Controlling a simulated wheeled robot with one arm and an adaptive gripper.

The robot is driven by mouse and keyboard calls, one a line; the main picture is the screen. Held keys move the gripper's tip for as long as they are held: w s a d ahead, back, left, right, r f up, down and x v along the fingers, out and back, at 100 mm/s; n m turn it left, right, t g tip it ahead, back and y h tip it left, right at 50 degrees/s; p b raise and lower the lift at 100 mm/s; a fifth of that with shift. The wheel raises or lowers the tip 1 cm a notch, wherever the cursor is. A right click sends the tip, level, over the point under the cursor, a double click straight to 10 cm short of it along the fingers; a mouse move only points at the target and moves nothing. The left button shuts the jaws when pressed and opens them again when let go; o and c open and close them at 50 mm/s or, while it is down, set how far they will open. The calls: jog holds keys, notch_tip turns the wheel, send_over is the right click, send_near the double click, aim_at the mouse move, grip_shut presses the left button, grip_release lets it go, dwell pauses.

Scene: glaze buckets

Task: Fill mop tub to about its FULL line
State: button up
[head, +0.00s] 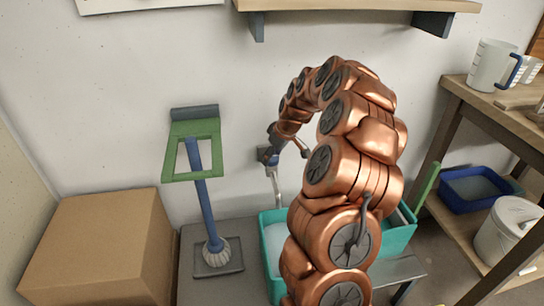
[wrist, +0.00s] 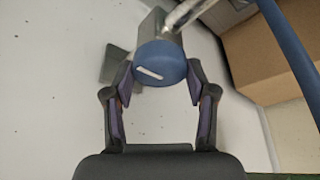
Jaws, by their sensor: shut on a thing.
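The teal mop tub (head: 273,217) stands on the grey stand below the tap, mostly hidden behind my copper arm. Pale bluish water (head: 275,243) seems to show inside its left part. Its FULL line cannot be seen. The tap has a metal spout (head: 277,184) pointing down over the tub and a round blue knob (wrist: 160,63) with a white mark. My gripper (wrist: 160,77) is shut on the knob, with a finger on each side.
A cardboard box (head: 98,245) is at far left. A wooden shelf unit at right holds a white jug (head: 492,66), a blue tray (head: 474,186) and a white bucket (head: 503,232). A wall shelf (head: 350,6) hangs above.

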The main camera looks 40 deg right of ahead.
jog(key=shift+n, duration=0.3)
jog(key=o, duration=1.2)
jog(key=shift+c, duration=0.2)
jog(key=v, duration=1.2)
jog(key=shift+d, duration=0.2)
